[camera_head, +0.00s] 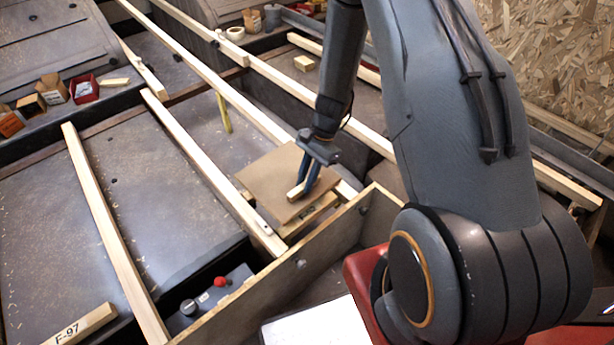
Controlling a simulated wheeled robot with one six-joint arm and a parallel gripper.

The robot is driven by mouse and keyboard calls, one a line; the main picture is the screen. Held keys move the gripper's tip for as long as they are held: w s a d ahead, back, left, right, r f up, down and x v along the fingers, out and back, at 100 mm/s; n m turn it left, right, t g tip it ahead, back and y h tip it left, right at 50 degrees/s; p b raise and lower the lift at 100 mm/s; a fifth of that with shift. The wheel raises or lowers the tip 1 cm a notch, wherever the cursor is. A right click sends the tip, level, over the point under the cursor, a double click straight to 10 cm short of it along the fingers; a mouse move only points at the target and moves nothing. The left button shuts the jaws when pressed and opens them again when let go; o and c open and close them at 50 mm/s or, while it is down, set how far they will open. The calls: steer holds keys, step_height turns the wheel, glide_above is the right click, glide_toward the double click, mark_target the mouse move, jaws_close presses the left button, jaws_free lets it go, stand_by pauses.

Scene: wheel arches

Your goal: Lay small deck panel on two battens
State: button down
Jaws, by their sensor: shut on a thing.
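The small deck panel (268,177) is a flat brown square near the middle of the head view. My gripper (299,190) reaches down onto it from above, shut on a small pale wooden grip on its top. The panel lies between two long pale battens, one to its left (205,158) and one running under or behind its right side (228,92). A pale wooden piece with a dark mark (308,214) shows just below the panel's front edge. I cannot tell whether the panel touches this piece or the battens.
A raised wooden edge board (290,275) runs in front of the panel. A control box with a red knob (218,283) and a block marked F-97 (86,324) are at lower left. Small boxes (52,90) and a red bin (84,89) stand at upper left.

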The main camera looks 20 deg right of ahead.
steer(key=shift+f, duration=0.25)
steer(key=shift+f+b, duration=3)
steer(key=shift+f, duration=1.2)
steer(key=c, duration=1.6)
jaws_free()
steer(key=shift+o, duration=0.2)
steer(key=v, duration=0.7)
steer(key=shift+d+r+p, duration=0.1)
steer(key=shift+r+p, duration=0.05)
steer(key=shift+p, duration=0.2)
steer(key=shift+d+r, duration=0.1)
steer(key=shift+r, duration=0.1)
